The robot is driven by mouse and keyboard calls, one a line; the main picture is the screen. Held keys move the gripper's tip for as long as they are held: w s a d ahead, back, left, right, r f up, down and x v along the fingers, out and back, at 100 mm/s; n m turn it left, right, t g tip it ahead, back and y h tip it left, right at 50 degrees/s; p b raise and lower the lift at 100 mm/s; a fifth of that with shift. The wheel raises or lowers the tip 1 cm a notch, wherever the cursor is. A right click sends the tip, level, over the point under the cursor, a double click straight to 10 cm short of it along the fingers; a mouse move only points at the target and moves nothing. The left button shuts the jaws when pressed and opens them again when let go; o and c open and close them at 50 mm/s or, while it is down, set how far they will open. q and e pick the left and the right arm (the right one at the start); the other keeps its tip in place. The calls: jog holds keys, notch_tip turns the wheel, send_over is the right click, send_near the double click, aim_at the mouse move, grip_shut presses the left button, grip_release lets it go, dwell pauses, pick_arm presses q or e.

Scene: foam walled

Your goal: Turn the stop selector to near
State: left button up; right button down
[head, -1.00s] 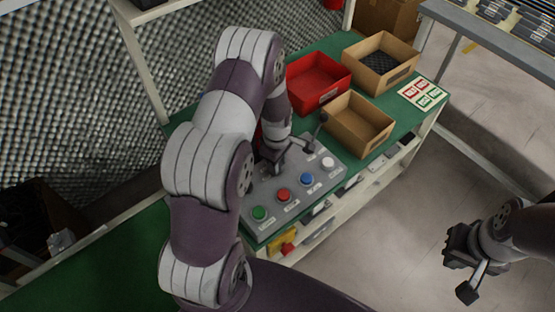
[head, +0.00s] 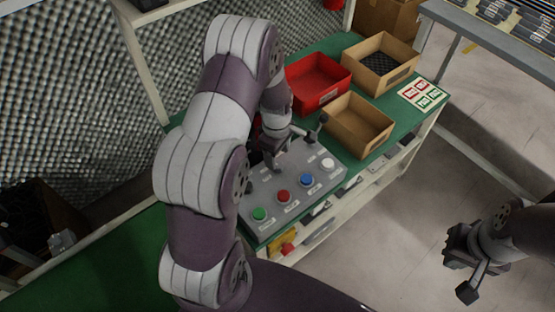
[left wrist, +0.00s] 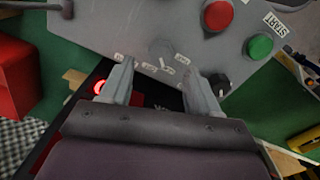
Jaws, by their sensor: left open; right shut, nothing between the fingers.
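The grey control panel (head: 295,190) lies on the green bench. In the left wrist view, a round grey dial (left wrist: 160,48) with several small labels around its near side sits on the panel (left wrist: 115,22); it looks like the stop selector, but I cannot read the labels. My left gripper (left wrist: 157,72) is open, its fingers apart to either side below the dial, with nothing held. A black knob (left wrist: 221,84) shows beside the right-hand finger. In the head view my left gripper (head: 277,168) is over the panel's far-left part, and the dial is hidden. My right gripper (head: 468,290) is shut and empty, away from the bench.
Green (head: 260,214), red (head: 283,196), blue (head: 306,181) and white (head: 327,163) buttons line the panel's front. A lever (head: 318,126) stands at its back right. A red bin (head: 318,98) and cardboard boxes (head: 357,140) stand behind.

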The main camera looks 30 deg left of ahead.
aim_at(277, 166)
pick_arm(q)
notch_tip(277, 166, up, 8)
jog(key=shift+s, duration=0.15)
dwell(0.5)
